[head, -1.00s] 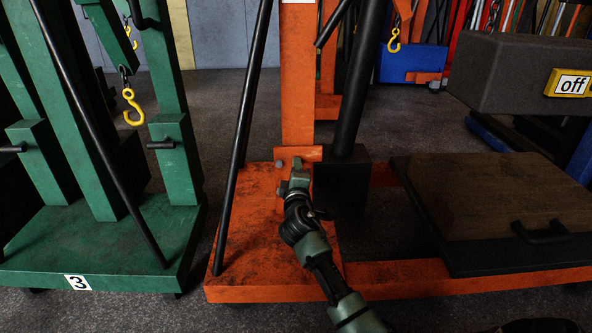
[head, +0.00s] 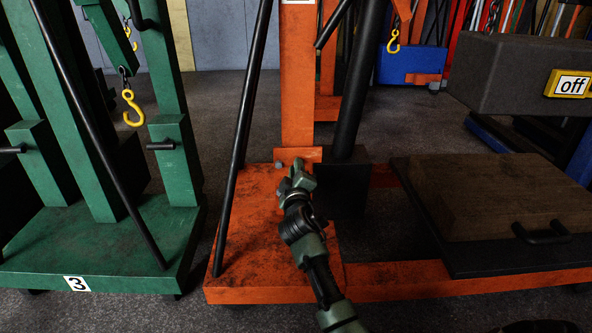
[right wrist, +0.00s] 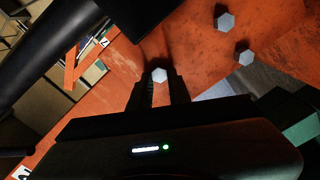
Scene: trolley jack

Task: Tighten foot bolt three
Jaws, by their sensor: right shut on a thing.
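The orange crane (head: 297,80) stands on its orange foot plate (head: 255,240). My right gripper (head: 298,171) reaches to the base of the orange post. In the right wrist view, my right gripper (right wrist: 159,85) is shut on a grey hex bolt (right wrist: 159,75), whose head shows between the fingertips. Two other grey hex bolts, an upper one (right wrist: 225,21) and a lower one (right wrist: 245,57), sit apart on the orange metal. In the head view, one grey bolt (head: 279,165) shows just left of the fingertips. I see no numbers on the bolts. My left gripper is out of view.
A black slanted bar (head: 240,140) rises left of my right gripper; a black cylinder block (head: 343,180) stands close on its right. A green crane (head: 100,240) labelled 3 is at left. A wooden board (head: 490,190) and a grey box with an "off" sign (head: 572,84) are at right.

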